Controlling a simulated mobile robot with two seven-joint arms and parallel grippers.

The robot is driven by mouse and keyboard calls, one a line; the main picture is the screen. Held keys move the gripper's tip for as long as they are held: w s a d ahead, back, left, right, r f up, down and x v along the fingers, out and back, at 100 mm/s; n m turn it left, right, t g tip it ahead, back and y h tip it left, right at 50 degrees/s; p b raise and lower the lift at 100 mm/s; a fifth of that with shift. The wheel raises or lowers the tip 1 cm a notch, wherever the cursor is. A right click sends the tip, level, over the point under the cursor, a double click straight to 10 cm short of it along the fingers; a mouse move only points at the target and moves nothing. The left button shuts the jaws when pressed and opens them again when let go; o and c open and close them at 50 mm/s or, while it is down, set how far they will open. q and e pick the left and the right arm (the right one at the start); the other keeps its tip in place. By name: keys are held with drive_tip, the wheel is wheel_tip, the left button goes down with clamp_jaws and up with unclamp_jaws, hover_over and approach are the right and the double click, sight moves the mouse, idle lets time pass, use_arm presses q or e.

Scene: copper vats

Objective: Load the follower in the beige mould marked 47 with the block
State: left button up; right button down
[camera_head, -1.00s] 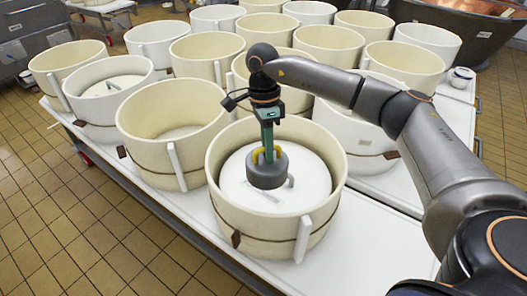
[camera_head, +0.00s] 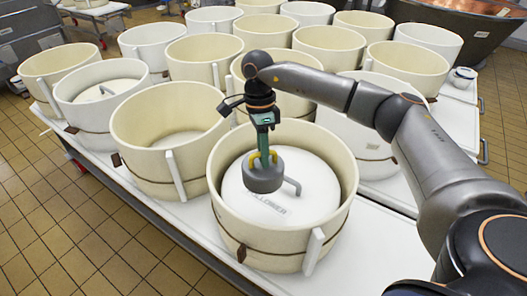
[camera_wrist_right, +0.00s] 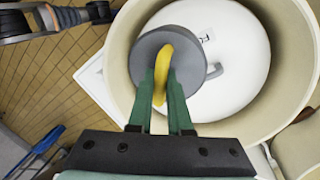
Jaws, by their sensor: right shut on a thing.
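My right gripper (camera_head: 263,152) is shut on the yellow handle of a round grey block (camera_head: 263,184). In the wrist view the green fingers (camera_wrist_right: 160,88) clasp the handle, and the grey block (camera_wrist_right: 199,60) hangs upright below. Under it, a white follower disc (camera_head: 315,187) with a small grey handle and printed lettering lies inside the front beige mould (camera_head: 340,225). The block hangs over the follower's left part, off its middle. I cannot tell whether they touch. No number 47 is legible on the mould. My left gripper is not in view.
Several other beige and white moulds crowd the white table, with one beige mould (camera_head: 165,150) close on the left and a white one (camera_head: 375,160) behind right. A copper vat (camera_head: 490,10) stands at the back right. Bare table top (camera_head: 365,265) shows at front right.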

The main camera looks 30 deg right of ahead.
drive_tip(key=shift+f+b, duration=1.1)
drive_tip(key=shift+f, duration=1.05)
use_arm(q)
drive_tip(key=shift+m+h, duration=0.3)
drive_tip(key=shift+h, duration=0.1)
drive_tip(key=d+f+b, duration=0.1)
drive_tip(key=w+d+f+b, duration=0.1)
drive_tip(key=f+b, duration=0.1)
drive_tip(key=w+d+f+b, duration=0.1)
drive_tip(key=b, duration=0.1)
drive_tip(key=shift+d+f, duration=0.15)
use_arm(e)
wheel_tip(320, 180, down, 7)
drive_tip(key=shift+f, duration=0.1)
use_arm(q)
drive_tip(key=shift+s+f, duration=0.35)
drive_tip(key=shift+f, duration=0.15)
use_arm(e)
drive_tip(key=shift+f, duration=0.3)
use_arm(q)
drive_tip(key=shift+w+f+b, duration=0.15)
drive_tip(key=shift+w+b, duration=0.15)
drive_tip(key=shift+b, duration=0.25)
use_arm(e)
drive_tip(key=shift+w+f, duration=0.1)
drive_tip(key=shift+f, duration=0.4)
